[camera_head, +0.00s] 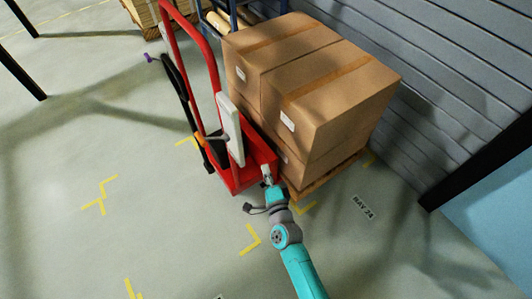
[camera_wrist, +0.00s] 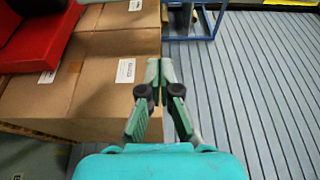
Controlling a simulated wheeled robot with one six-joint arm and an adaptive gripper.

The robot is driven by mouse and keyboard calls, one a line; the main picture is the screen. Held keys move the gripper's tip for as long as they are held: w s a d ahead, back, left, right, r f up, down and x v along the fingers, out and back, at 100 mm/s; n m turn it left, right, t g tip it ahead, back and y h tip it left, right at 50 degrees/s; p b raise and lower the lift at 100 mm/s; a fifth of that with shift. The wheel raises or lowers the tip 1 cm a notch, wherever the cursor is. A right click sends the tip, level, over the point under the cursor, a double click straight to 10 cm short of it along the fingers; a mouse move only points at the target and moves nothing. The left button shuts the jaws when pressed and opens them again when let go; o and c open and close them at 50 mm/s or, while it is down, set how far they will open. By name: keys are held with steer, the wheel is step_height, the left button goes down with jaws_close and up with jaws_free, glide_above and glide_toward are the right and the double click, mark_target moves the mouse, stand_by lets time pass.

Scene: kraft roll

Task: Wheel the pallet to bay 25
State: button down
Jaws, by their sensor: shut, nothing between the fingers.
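A wooden pallet (camera_head: 328,178) carries stacked brown cardboard boxes (camera_head: 330,85) beside the grey slatted wall. A red pallet truck (camera_head: 245,176) with a tall red handle frame (camera_head: 188,25) stands at the pallet's left side; its forks are hidden. A floor label reading BAY 24 (camera_head: 363,207) lies just in front of the pallet. No label reading bay 25 is legible. My gripper (camera_head: 267,172) is shut and empty, beside the red truck body and the boxes; I cannot tell whether it touches. In the wrist view, its fingertips (camera_wrist: 158,68) meet in front of the boxes (camera_wrist: 105,88).
Yellow corner marks (camera_head: 251,240) lie on the pale floor, which is open at left. A blue frame rack (camera_head: 245,14) with rolls and another loaded pallet (camera_head: 150,15) stand behind. Dark posts (camera_head: 22,75) are at upper left and right. The slatted wall (camera_head: 440,90) closes the right side.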

steer(key=x, duration=1)
steer(key=shift+s+a, duration=0.55)
steer(key=shift+a, duration=0.25)
steer(key=shift+s+a, duration=0.6)
steer(key=shift+a, duration=0.2)
